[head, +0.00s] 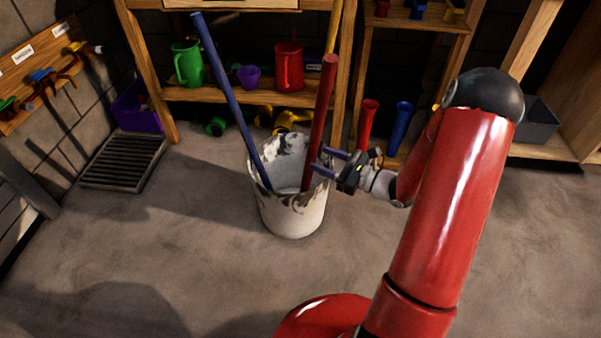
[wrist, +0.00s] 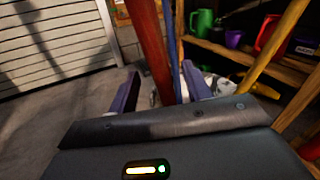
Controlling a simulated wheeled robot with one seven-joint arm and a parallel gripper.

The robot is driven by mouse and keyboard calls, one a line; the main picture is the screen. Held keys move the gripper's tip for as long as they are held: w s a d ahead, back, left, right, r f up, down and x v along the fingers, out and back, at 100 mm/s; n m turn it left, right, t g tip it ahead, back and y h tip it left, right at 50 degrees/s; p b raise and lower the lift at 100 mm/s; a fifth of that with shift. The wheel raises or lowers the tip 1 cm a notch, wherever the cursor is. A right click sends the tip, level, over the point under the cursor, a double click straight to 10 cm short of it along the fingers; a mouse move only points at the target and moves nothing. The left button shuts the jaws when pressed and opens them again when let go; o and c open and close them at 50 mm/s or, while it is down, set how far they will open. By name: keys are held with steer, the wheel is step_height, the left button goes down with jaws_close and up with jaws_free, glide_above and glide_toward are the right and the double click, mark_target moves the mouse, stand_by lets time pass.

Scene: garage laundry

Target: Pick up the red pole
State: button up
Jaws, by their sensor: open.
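The red pole (head: 321,120) stands in a white, dirt-stained bucket (head: 292,215) on the floor, leaning slightly right. A blue pole (head: 231,100) leans left in the same bucket. My gripper (head: 325,160) is at the bucket's right rim, its fingers pointing left at the red pole. I cannot tell whether a finger touches the red pole.
A wooden shelf (head: 235,97) behind the bucket holds a green jug (head: 188,64), a purple cup (head: 249,76) and a red jug (head: 289,67). A yellow pole (head: 334,28) stands by the shelf. A floor grate (head: 123,160) lies left. The front floor is clear.

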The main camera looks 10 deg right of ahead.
steer(key=x, duration=0.6)
steer(key=shift+w+a+r, duration=0.1)
steer(key=shift+a+r, duration=0.1)
steer(key=shift+a, duration=0.05)
jaws_close()
